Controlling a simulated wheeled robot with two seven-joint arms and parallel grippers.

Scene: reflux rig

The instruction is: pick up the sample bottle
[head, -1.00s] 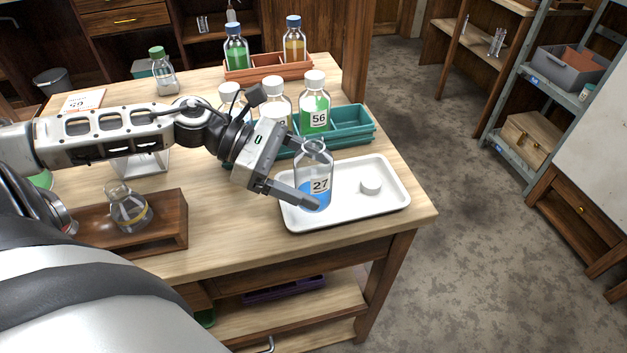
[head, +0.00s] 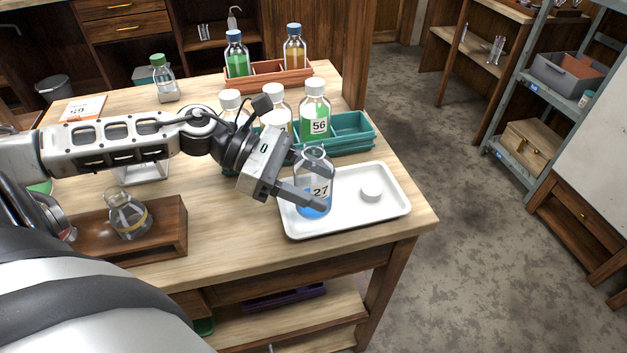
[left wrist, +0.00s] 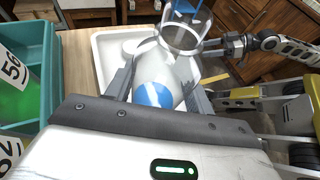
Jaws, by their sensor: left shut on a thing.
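The sample bottle (head: 317,190) is clear glass with blue liquid and a label reading 27. It is uncapped and stands on the white tray (head: 352,214), or very close above it; I cannot tell which. My left gripper (head: 316,193) is shut on the bottle's body, with one finger across its near side. In the left wrist view the bottle (left wrist: 160,72) sits between both fingers, its open neck pointing away from the palm. A white cap (head: 371,193) lies on the tray to the right of the bottle. My right gripper is not clearly in the head view.
A teal rack (head: 352,132) with capped bottles, one a green bottle (head: 315,112) labelled 56, stands behind the tray. A wooden stand with a flask (head: 128,215) is at the left. An orange rack (head: 268,76) stands farther back.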

